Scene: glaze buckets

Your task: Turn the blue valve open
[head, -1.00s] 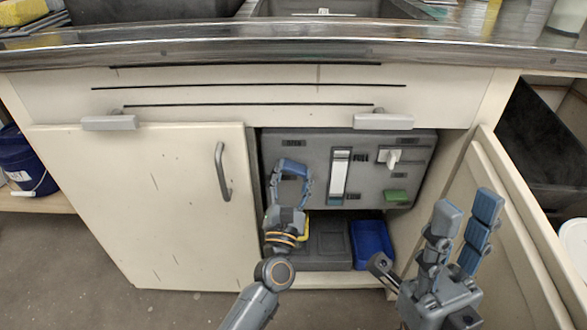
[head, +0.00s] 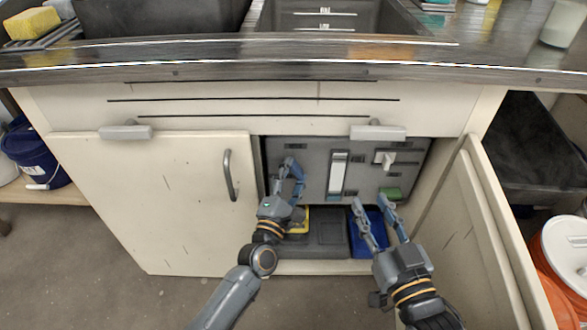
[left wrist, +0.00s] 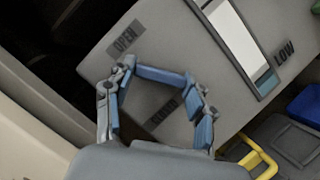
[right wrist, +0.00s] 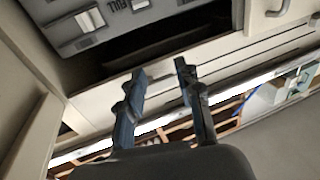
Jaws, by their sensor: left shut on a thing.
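The grey panel (head: 315,180) stands inside the open cabinet under the sink. My left gripper (head: 291,168) is at its left part, by the upper label. In the left wrist view its fingers are shut on the blue valve (left wrist: 161,75), a short blue bar held between the fingertips. The bar lies between the OPEN label (left wrist: 125,38) and the lower label (left wrist: 162,110), which is partly hidden. In the head view the fingers mostly hide the valve. My right gripper (head: 371,205) is open and empty in front of the panel's lower right, and its spread fingers show in the right wrist view (right wrist: 160,70).
The panel carries a gauge (head: 338,172), a white switch (head: 387,159) and a green block (head: 391,193). Below are a dark case (head: 325,232) and a blue bin (head: 360,243). The left door (head: 150,205) is closed. The right door (head: 490,225) stands open beside my right arm.

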